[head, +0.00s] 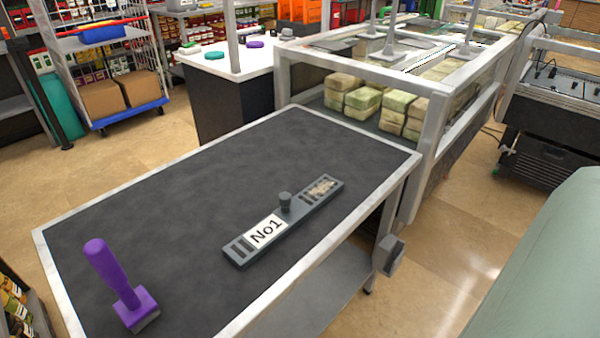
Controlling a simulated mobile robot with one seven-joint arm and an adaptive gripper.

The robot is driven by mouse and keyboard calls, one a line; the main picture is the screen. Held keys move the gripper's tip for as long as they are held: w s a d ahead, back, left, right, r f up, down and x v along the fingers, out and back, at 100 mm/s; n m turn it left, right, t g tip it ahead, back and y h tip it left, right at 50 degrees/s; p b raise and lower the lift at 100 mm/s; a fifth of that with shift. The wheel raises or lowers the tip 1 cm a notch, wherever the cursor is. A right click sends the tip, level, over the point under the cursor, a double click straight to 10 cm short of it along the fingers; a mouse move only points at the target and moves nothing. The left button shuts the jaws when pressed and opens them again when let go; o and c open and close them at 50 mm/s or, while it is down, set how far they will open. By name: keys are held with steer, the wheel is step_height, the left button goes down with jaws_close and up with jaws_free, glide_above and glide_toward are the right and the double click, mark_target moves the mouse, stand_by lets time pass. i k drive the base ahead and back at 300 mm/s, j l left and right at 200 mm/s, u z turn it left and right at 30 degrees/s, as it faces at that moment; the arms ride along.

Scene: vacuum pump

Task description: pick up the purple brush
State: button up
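The purple brush (118,284) stands at the near left of a dark-topped table (170,215) with a light rim. Its thick handle points up and leans to the left, and its wider head rests on the table top near the front edge. Nothing touches it. My gripper does not show in the head view.
A grey bar labelled "No1" (284,221) with a small knob lies right of the brush on the table. A metal frame with stacked pale blocks (364,100) adjoins the far end. A cart with cardboard boxes (122,94) stands at the back left. The table's middle left is clear.

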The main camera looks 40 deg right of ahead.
mark_target(136, 308)
steer(key=k+l+z, duration=0.15)
steer(key=l, duration=0.6)
steer(key=l+z, duration=0.1)
steer(key=l, duration=0.65)
